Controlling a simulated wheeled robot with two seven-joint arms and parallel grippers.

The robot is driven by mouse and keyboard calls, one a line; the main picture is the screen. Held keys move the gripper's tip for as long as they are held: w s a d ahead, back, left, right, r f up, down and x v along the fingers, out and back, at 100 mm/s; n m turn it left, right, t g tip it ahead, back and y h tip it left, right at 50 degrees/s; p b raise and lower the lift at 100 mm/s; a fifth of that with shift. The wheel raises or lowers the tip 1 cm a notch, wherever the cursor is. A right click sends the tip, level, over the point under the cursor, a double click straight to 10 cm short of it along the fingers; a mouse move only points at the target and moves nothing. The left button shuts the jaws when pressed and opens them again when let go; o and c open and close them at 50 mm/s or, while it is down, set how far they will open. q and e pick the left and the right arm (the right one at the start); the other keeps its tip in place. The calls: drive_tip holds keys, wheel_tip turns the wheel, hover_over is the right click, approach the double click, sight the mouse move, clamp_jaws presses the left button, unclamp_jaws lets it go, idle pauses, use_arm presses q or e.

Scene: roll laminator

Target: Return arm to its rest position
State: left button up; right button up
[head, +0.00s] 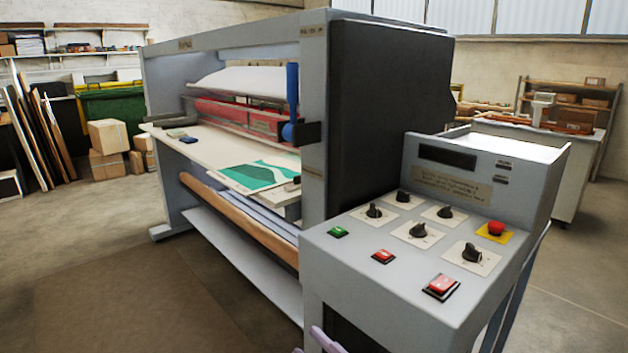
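The roll laminator (233,42) stands in the middle, a wide grey frame with a dark side housing (385,120). A white sheet or web (240,82) runs across its upper rollers, above a red bar (235,115). A green and white print (262,174) lies on its feed table (205,158). A blue lever (292,90) stands upright at the right end of the rollers. A small lilac part (326,341) pokes in at the bottom edge, perhaps mine; I cannot tell which arm it belongs to.
The control console (340,265) fills the lower right, with black knobs, a red emergency button (496,228), a green button (338,232) and red switches. Cardboard boxes (108,137) and leaning boards stand at the left. The floor at the lower left is clear.

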drive_tip(key=s+d+f+m+h, duration=0.4)
drive_tip(key=d+f+m+h, duration=0.3)
drive_tip(key=f+m, duration=0.3)
drive_tip(key=s+d+f+m+g+h, duration=0.2)
drive_tip(key=s+d+f+m+g, duration=0.1)
drive_tip(key=s+f, duration=0.6)
drive_tip(key=s+d+f+m+g+h, duration=0.3)
drive_tip(key=s+d+f, duration=0.3)
drive_tip(key=s+f, duration=0.3)
drive_tip(key=shift+s+d+f+m, duration=0.15)
drive_tip(key=shift+d+m, duration=0.05)
drive_tip(key=shift+m, duration=0.3)
